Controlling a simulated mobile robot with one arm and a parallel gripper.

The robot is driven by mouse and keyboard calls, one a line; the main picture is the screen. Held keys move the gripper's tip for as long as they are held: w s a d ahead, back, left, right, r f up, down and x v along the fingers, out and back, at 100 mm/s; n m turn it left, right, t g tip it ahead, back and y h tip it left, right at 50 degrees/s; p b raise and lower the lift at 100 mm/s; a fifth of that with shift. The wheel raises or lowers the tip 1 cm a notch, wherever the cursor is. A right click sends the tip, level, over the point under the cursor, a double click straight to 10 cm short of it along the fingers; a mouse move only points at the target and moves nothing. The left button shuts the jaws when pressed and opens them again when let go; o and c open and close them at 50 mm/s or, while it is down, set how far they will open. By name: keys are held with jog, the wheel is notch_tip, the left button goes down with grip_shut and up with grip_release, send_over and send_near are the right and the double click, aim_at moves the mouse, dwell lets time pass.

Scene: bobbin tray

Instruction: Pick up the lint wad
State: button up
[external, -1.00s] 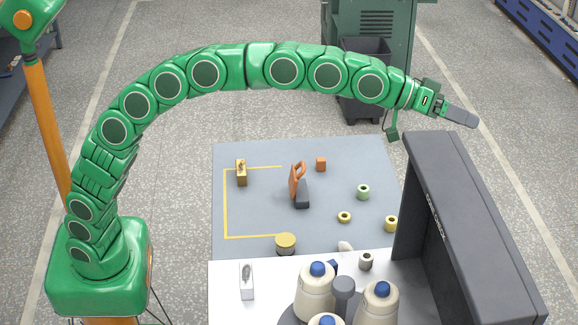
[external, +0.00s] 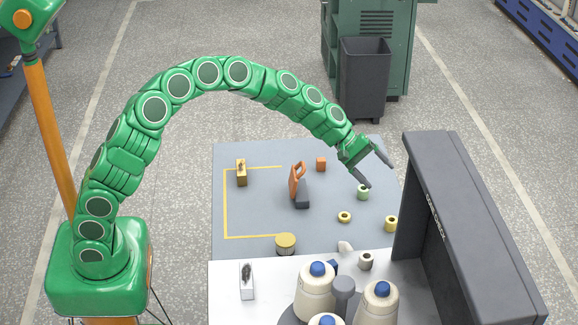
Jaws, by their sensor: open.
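A small pale, irregular lump, which looks like the lint wad (external: 345,246), lies near the front edge of the grey mat, by the white surface. It is too small to make out its texture. My gripper (external: 379,175) is open and empty, with its two fingers spread and pointing down to the right. It is above the right part of the mat, near the green bobbin (external: 363,193), and well behind the pale lump. Whether the near fingertip touches the green bobbin cannot be told.
Yellow bobbins (external: 344,217) (external: 391,223) and a grey bobbin (external: 366,261) sit around the lump. Thread cones (external: 315,292) stand in front. A tall dark panel (external: 465,215) rises at the right. An orange-handled tool (external: 297,182) and orange block (external: 321,163) stand mid-mat. The mat's left middle is clear.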

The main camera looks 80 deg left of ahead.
jog(key=s+f+n+h, duration=0.1)
jog(key=s+f+n, duration=0.15)
jog(key=f, duration=0.35)
jog(key=s+f+n+h, duration=0.1)
jog(key=s+f, duration=0.3)
jog(key=f, duration=0.1)
jog(key=n+t+h, duration=0.1)
jog(key=n+h, duration=0.1)
jog(key=n, duration=0.5)
send_near(342, 243)
jog(key=shift+x, duration=1.15)
jog(key=shift+s+d+f+n+t+y, duration=0.3)
jog(key=shift+s+n+t, duration=0.1)
jog(key=shift+s, duration=0.1)
jog(key=shift+x, duration=1.1)
jog(key=shift+w+a+r+x, duration=0.1)
jog(key=shift+x, duration=0.8)
jog(key=shift+w+a+r+x, duration=0.1)
jog(key=shift+x, duration=0.85)
jog(key=shift+w+a+r+x, duration=0.1)
jog(key=shift+x, duration=0.8)
jog(key=shift+d, duration=0.1)
jog(key=shift+c, duration=0.3)
jog(key=c, duration=1)
jog(key=shift+c, duration=0.2)
